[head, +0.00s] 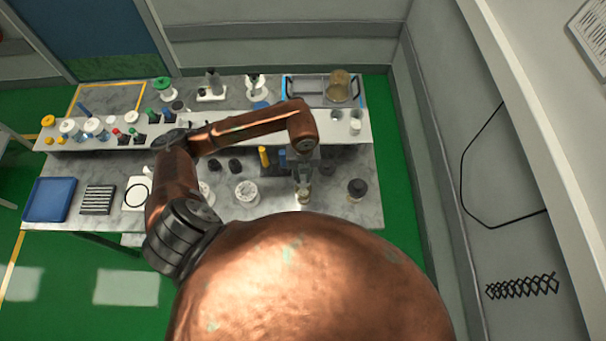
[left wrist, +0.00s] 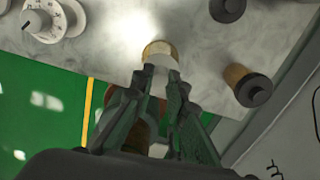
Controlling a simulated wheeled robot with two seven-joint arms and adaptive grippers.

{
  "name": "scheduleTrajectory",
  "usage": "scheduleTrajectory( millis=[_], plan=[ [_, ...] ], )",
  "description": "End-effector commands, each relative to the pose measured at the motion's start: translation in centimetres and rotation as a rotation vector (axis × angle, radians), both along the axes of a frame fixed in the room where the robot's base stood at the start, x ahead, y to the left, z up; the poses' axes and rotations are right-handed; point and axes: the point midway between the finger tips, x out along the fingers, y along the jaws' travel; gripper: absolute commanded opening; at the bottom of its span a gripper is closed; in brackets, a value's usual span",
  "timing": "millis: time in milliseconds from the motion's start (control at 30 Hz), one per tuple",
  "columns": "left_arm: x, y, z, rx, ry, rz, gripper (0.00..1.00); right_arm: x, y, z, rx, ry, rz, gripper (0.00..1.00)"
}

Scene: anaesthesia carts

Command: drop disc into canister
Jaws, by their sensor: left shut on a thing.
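My left gripper (head: 303,178) points down over the front of the marble table, right of the middle. In the left wrist view, its fingers (left wrist: 165,75) are closed on a small pale piece, which I take for the disc; the fingers partly hide it. A round tan-rimmed thing (left wrist: 158,47) shows right at the fingertips, and I cannot tell whether it is part of the held piece or a canister opening beneath. A black-topped jar with a tan body (left wrist: 248,88) stands apart to the right; it also shows in the head view (head: 357,188). My right gripper is out of view.
A white round device with a dial (head: 246,193) stands left of the gripper. A yellow-capped thing (head: 264,156) and dark knobs are behind it. A raised shelf (head: 225,136) carries several bottles. A blue tray (head: 50,199) lies far left. The wall is at the right.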

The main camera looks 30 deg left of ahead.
Motion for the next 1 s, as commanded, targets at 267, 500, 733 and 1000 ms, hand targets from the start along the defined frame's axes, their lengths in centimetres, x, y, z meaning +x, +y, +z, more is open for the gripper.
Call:
scheduleTrajectory(
  millis=[267,500,733,1000],
  plan=[
    [0.0,0.0,0.0,0.000,0.000,0.000,0.01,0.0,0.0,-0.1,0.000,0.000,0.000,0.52],
    [0.0,0.0,-0.2,0.000,-0.001,-0.001,0.01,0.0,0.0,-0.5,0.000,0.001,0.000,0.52],
    [0.0,0.0,-1.3,-0.001,-0.001,-0.002,0.01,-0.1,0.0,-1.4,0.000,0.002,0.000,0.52],
    [0.0,0.0,-2.9,-0.002,-0.001,-0.002,0.01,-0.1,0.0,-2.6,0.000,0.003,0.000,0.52]
  ],
)
